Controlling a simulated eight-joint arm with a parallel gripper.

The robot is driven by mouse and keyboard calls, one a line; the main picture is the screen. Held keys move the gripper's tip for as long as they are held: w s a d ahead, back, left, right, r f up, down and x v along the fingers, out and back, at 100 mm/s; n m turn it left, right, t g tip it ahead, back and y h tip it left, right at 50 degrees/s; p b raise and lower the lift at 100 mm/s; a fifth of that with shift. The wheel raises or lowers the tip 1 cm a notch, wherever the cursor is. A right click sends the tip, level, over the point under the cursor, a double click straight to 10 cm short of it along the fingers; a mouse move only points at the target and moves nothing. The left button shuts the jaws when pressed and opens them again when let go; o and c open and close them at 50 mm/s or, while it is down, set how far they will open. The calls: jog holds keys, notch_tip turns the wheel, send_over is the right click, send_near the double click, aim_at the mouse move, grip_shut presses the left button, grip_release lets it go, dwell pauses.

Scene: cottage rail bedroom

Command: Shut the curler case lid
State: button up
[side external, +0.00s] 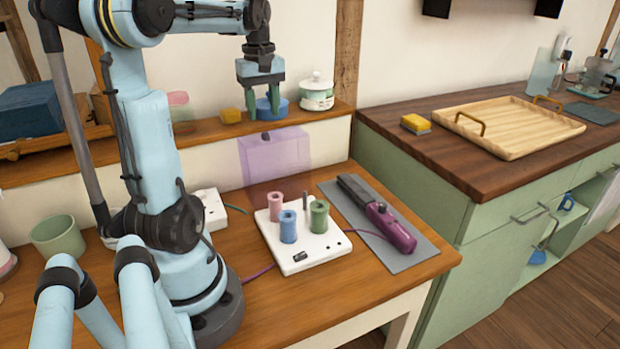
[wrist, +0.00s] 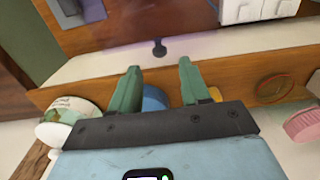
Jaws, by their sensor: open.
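The curler case (side external: 305,262) is a white base on the wooden table. It holds pink, blue and green rollers on posts, and one bare grey post shows. Its see-through purple lid (side external: 280,158) stands open, upright at the back of the base, with a small dark tab (side external: 265,136) near its top edge. In the wrist view, part of the white base (wrist: 262,8) and a dark tab (wrist: 159,48) show. My gripper (side external: 262,108) is open and empty, above and behind the lid, near the shelf; its green fingers (wrist: 156,78) point down.
A wall shelf (side external: 215,135) carries a yellow block (side external: 231,116), a blue bowl (side external: 270,108) close by my fingers and a lidded white pot (side external: 317,95). A magenta curling iron (side external: 390,225) lies on a grey mat (side external: 405,258) right of the case.

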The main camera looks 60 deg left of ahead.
aim_at(265, 128)
jog(key=shift+f, duration=2.7)
jog(key=shift+c, duration=0.4)
grip_shut()
